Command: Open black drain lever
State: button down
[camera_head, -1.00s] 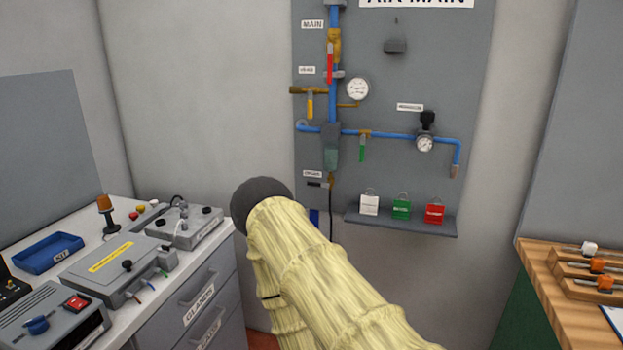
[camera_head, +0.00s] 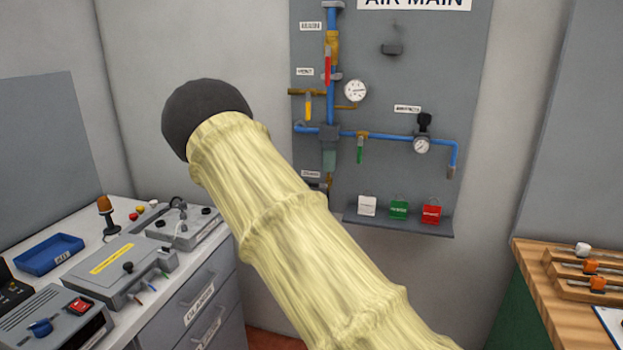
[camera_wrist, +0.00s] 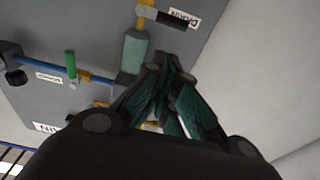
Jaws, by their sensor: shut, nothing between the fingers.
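The black drain lever (camera_wrist: 168,18) lies beside the DRAIN label at the top of the wrist view, joined to a brass valve (camera_wrist: 146,12) under the grey-green filter bowl (camera_wrist: 134,50). In the head view the drain lever (camera_head: 315,186) shows only in part below its label, at the edge of my sleeved arm. My gripper (camera_wrist: 172,62) is shut and empty in the wrist view. Its fingertips appear just below the lever in the picture, apart from it. The gripper does not show in the head view.
The panel (camera_head: 450,100) also carries a red lever (camera_head: 328,66), a yellow lever (camera_head: 308,107), a green lever (camera_head: 360,150) and gauges. Tags stand on a shelf (camera_head: 400,226) below. A bench with grey devices (camera_head: 120,268) is at left, a wooden bench (camera_head: 560,310) at right.

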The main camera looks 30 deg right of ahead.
jog(key=shift+w+d+r+m+h, duration=0.1)
jog(key=shift+w+r+m+h, duration=0.1)
jog(key=shift+r, duration=0.4)
jog(key=shift+w+r+m+h, duration=0.1)
jog(key=shift+w+r, duration=0.05)
jog(key=shift+r, duration=0.4)
jog(key=shift+d, duration=0.1)
jog(key=p+x, duration=0.3)
jog(key=x, duration=0.6)
jog(key=shift+w+f+p, duration=0.1)
jog(key=shift+f+p, duration=0.8)
jog(key=shift+f, duration=1.05)
